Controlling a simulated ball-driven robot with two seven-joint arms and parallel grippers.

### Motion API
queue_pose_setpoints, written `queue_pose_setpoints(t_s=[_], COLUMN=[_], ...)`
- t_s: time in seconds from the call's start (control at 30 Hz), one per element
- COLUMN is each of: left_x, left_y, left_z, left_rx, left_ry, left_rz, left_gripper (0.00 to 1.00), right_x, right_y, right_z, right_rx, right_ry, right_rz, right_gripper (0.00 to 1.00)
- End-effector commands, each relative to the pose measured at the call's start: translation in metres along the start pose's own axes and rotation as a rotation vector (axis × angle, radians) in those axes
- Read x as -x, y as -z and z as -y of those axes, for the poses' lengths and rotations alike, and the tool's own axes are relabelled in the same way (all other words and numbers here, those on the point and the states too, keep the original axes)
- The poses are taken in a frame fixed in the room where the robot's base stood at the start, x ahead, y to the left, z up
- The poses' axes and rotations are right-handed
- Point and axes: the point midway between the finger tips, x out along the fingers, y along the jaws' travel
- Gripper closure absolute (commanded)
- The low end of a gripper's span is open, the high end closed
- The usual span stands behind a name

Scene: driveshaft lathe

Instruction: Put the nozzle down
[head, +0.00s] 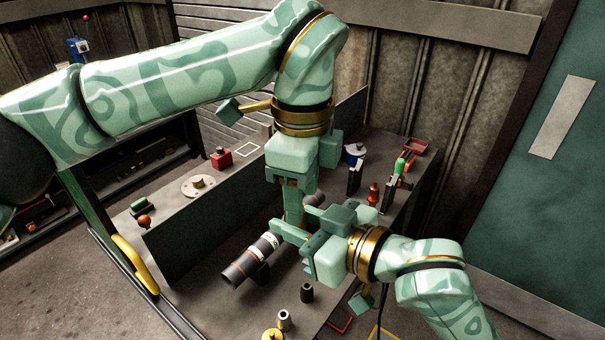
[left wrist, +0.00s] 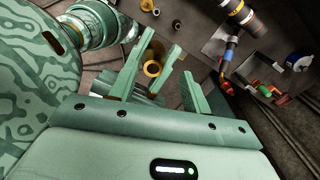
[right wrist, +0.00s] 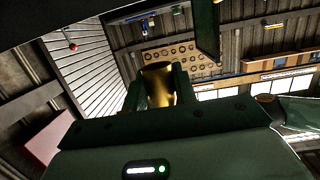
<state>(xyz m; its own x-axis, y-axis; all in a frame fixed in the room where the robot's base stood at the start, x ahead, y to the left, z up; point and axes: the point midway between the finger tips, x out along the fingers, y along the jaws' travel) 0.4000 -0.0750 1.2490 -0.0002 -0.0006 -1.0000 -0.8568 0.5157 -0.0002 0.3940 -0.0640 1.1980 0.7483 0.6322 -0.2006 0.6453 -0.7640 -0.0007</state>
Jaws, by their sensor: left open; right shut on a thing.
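The nozzle is a brass-coloured piece held between the fingers of my right gripper (head: 300,222). It shows in the right wrist view as a gold nozzle (right wrist: 159,86) between both fingers, and in the left wrist view as a gold nozzle (left wrist: 152,67) with a round end. In the head view it is hidden behind my arms. My left gripper (left wrist: 160,85) is open and empty, its fingers to either side of the right gripper's fingertips and the nozzle. Whether they touch it I cannot tell.
A dark cylinder with orange bands (head: 247,265) lies on a stand on the bench. A black bush (head: 307,293), a silver sleeve (head: 284,319) and a brass ring (head: 272,334) stand near the front. Bare bench lies at front left.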

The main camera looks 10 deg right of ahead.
Motion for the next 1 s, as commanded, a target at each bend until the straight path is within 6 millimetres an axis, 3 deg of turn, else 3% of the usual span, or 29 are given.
queue_pose_setpoints(t_s=[0.17,0.33,0.37,0.47,0.5,0.57,0.87,1.0], left_x=[0.000,0.000,0.000,0.001,0.001,0.001,0.000,0.000], left_y=[0.000,0.000,0.000,-0.001,-0.001,-0.001,0.000,0.000], left_z=[0.000,0.000,0.001,0.002,0.002,0.002,0.001,0.000], left_rx=[0.000,0.000,0.000,0.000,0.000,0.000,0.000,0.000], left_ry=[0.000,0.002,0.003,0.008,0.010,0.009,0.003,0.002], left_rz=[0.000,0.000,0.000,0.001,0.001,0.001,0.000,0.000], left_gripper=[0.52,0.94,0.98,0.98,0.98,1.00,1.00,1.00], right_x=[0.000,0.000,0.000,0.000,0.000,0.000,0.000,-0.009], right_y=[0.000,0.000,0.000,0.000,0.001,0.001,-0.001,-0.022], right_z=[0.000,0.001,0.001,0.003,0.003,0.003,0.000,-0.013], right_rx=[0.000,0.000,-0.001,-0.002,-0.002,-0.002,0.000,0.024], right_ry=[0.000,0.002,0.003,0.008,0.010,0.010,0.001,-0.043], right_rz=[0.000,-0.001,-0.001,-0.002,-0.002,-0.003,0.002,0.052], right_gripper=[1.00,1.00,1.00,1.00,0.64,0.47,0.47,0.47])
